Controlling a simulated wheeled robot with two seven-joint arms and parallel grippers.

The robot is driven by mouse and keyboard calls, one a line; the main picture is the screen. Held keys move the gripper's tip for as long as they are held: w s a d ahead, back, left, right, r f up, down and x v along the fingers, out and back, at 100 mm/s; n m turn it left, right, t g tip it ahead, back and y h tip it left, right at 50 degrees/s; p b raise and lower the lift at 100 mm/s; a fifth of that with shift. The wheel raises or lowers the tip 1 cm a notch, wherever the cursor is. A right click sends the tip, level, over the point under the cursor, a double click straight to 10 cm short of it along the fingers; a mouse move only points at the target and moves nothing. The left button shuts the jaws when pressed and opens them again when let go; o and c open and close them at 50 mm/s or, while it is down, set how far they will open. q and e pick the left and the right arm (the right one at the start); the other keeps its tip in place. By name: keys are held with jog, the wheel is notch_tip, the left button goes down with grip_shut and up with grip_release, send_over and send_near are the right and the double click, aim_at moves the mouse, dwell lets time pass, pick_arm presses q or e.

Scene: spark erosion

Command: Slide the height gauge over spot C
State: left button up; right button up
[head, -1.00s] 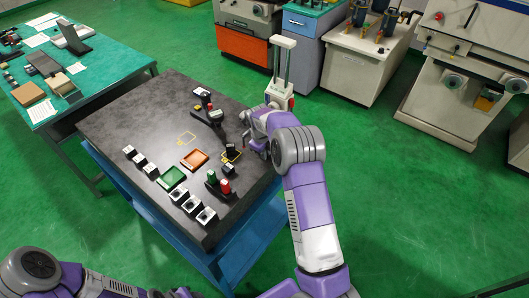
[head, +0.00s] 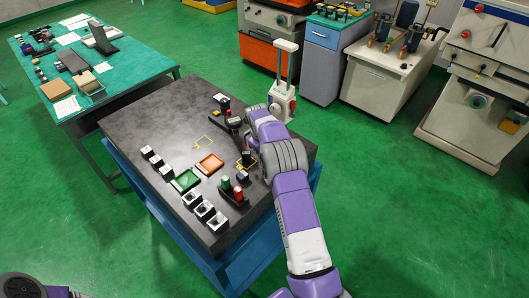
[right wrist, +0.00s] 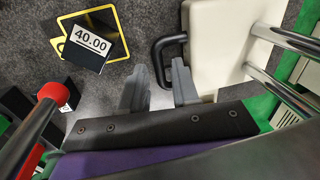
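The height gauge (head: 287,72) stands upright at the far right of the dark table, with a pale head and two upright rods; my right arm hides its foot. In the right wrist view its cream base (right wrist: 220,45) carries chrome rods and a black loop handle (right wrist: 160,50). A black block marked 40.00 (right wrist: 90,40) sits on a yellow-outlined spot left of the base. Another yellow-outlined spot (head: 208,142) is bare. Spot letters are not readable. My left gripper is out of view.
A stand with red and green knobs (head: 232,190) is on the table's near right side. An orange tray (head: 210,164), a green tray (head: 186,181) and several pale-topped blocks (head: 205,211) lie left of it.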

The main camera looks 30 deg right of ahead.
jog(key=shift+o, duration=0.4)
jog(key=shift+f, duration=0.1)
jog(key=shift+s, duration=0.1)
notch_tip(320, 180, up, 8)
jog(key=a, duration=0.1)
jog(key=shift+s+f, duration=0.15)
jog(key=shift+f, duration=0.05)
jog(key=shift+a, duration=0.1)
